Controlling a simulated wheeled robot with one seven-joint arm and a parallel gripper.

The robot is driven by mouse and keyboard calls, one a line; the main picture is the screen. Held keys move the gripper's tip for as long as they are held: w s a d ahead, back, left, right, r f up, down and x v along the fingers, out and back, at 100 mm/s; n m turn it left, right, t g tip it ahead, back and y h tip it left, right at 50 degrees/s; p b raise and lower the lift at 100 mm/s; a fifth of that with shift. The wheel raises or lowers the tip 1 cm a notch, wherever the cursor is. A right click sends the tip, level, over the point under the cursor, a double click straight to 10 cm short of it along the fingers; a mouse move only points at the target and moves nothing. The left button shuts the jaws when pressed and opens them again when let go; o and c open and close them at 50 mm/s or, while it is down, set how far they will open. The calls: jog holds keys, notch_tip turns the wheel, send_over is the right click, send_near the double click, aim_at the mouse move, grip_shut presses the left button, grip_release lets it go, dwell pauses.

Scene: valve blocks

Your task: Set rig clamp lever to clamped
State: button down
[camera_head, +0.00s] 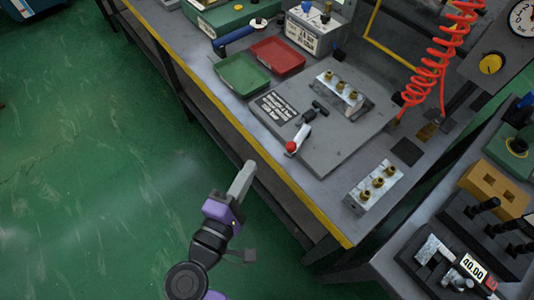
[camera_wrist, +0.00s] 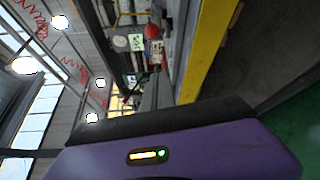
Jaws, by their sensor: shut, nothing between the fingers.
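The rig clamp lever (camera_head: 302,136) has a red ball knob and a pale arm. It sits on the grey rig plate (camera_head: 338,142) and points down-left toward the yellow bench edge, in the head view. A black toggle clamp part (camera_head: 317,109) stands beside its pivot. A silver valve block (camera_head: 343,92) with brass fittings sits behind it on the plate. My gripper (camera_head: 248,168) is shut and empty, in front of the bench edge and below-left of the lever, well apart from it.
Another valve block (camera_head: 373,187) is near the front right bench corner. A red coiled hose (camera_head: 432,65) hangs at the right. A side bench (camera_head: 400,230) holds a gauge. Open green floor lies left.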

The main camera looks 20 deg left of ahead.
aim_at(299, 137)
jog(key=shift+w+d+r+p, duration=0.1)
jog(key=shift+w+d+p, duration=0.3)
jog(key=shift+w+d, duration=0.65)
jog(key=shift+w+d+f+p, duration=0.1)
jog(key=shift+w+d+p, duration=0.35)
jog(key=shift+w, duration=1.15)
jog(key=shift+w+d+r+p, duration=0.1)
jog(key=shift+w+d+p, duration=0.2)
jog(key=shift+w+d, duration=0.75)
jog(key=shift+w+a, duration=0.25)
jog(key=shift+d, duration=0.1)
